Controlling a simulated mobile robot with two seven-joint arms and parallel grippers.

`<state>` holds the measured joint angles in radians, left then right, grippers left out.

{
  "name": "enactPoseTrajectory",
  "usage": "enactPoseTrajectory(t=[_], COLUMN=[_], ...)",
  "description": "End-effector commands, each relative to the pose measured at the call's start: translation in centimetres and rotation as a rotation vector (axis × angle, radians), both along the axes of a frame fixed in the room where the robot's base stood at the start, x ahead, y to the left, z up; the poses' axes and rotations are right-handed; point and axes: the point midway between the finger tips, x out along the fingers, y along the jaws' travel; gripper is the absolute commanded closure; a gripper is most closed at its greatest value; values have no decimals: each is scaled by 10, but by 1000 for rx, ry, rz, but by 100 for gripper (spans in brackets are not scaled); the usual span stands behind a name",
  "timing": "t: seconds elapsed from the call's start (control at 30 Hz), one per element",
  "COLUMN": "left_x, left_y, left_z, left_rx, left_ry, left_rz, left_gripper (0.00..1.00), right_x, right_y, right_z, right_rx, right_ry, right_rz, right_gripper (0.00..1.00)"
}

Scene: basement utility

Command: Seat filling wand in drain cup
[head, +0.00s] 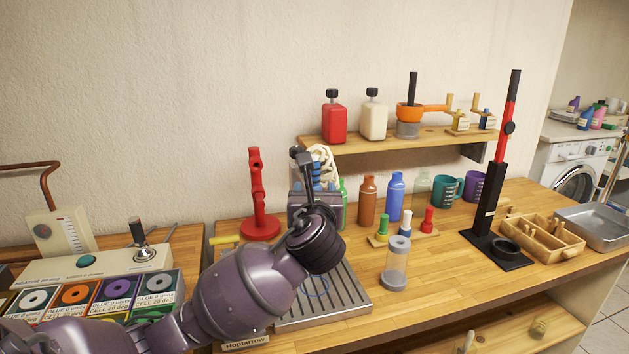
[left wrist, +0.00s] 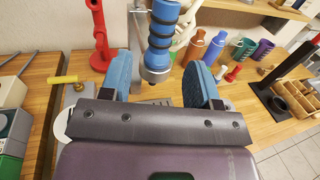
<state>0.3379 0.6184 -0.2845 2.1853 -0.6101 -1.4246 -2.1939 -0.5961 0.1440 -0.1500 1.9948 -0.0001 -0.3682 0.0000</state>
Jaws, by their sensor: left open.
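The filling wand, as far as I can tell, is the blue-and-dark banded grip with a metal collar (left wrist: 163,30) in the left wrist view. It stands upright, with a pale coiled hose beside it. My left gripper (left wrist: 160,80) is open, its two blue fingers on either side of the wand's lower end in that view; I cannot tell if they touch it. In the head view my left arm hides most of the gripper and wand; the pale hose (head: 323,158) shows above the wrist. I cannot pick out the drain cup with certainty.
A metal drip tray (head: 345,298) lies beneath my arm. A red stand (head: 257,205) is to its left. A clear cylinder with grey ends (head: 396,263), bottles (head: 367,200), a black-and-red lever press (head: 491,200) and a wooden caddy (head: 541,240) stand to the right.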

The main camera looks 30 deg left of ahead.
Motion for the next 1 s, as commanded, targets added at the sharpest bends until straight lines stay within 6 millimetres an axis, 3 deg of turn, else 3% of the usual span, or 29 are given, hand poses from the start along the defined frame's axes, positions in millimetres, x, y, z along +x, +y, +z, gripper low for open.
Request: enactPoseTrajectory(t=[0.17,0.5,0.83,1.0], left_x=[8,42,47,47], left_y=[6,30,34,34], left_z=[0,-1,-1,-1], left_rx=[-1,0,-1,-1], left_ry=[-1,0,-1,-1], left_rz=[0,1,0,0], left_gripper=[44,44,44,68], right_x=[-4,-9,-2,2], right_y=[-1,-2,0,1], right_z=[-2,-6,-1,2], right_rx=[0,0,2,2], right_ry=[9,23,9,-2], right_rz=[-2,-6,-3,-1], right_gripper=[57,57,57,57])
